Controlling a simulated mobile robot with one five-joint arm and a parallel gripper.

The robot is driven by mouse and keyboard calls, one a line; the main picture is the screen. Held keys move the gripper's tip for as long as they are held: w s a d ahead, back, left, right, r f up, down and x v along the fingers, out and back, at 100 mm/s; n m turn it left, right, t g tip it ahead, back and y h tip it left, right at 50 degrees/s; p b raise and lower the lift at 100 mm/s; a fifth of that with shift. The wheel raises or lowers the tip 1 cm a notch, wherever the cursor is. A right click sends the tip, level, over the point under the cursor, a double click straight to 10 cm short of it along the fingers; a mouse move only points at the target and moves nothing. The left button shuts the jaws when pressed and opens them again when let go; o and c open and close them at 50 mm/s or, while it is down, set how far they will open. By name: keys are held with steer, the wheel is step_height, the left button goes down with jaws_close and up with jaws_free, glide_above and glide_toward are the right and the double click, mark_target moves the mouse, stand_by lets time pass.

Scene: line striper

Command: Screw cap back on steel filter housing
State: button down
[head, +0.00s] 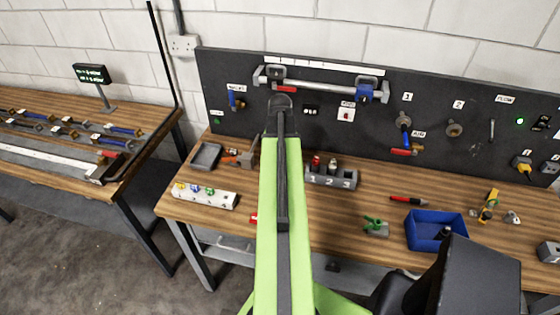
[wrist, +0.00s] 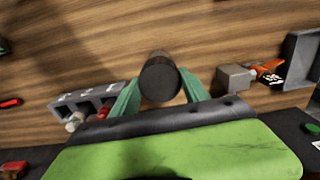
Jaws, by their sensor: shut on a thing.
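In the wrist view, my gripper (wrist: 158,88) has its green fingers on either side of a dark, round-ended cylinder (wrist: 160,78) and is shut on it. The cylinder may be the cap, but I cannot tell for sure. The wooden bench top (wrist: 60,60) shows behind it. In the head view, my green arm reaches towards the dark back panel (head: 225,85) and my fingers cannot be made out. A horizontal steel tube (head: 325,85) with a blue fitting (head: 364,92) is on the panel. I cannot tell which thing is the filter housing.
A grey numbered rack (head: 330,180) stands right of my arm; a grey tray (head: 206,156) and white strip (head: 206,196) lie left. A blue bin (head: 411,231) and red pen (head: 407,200) lie farther right.

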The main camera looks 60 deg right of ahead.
steer(key=m, duration=0.4)
steer(key=shift+m, duration=0.3)
steer(key=m, duration=0.4)
steer(key=shift+m, duration=0.3)
steer(key=m, duration=0.4)
steer(key=shift+m, duration=0.3)
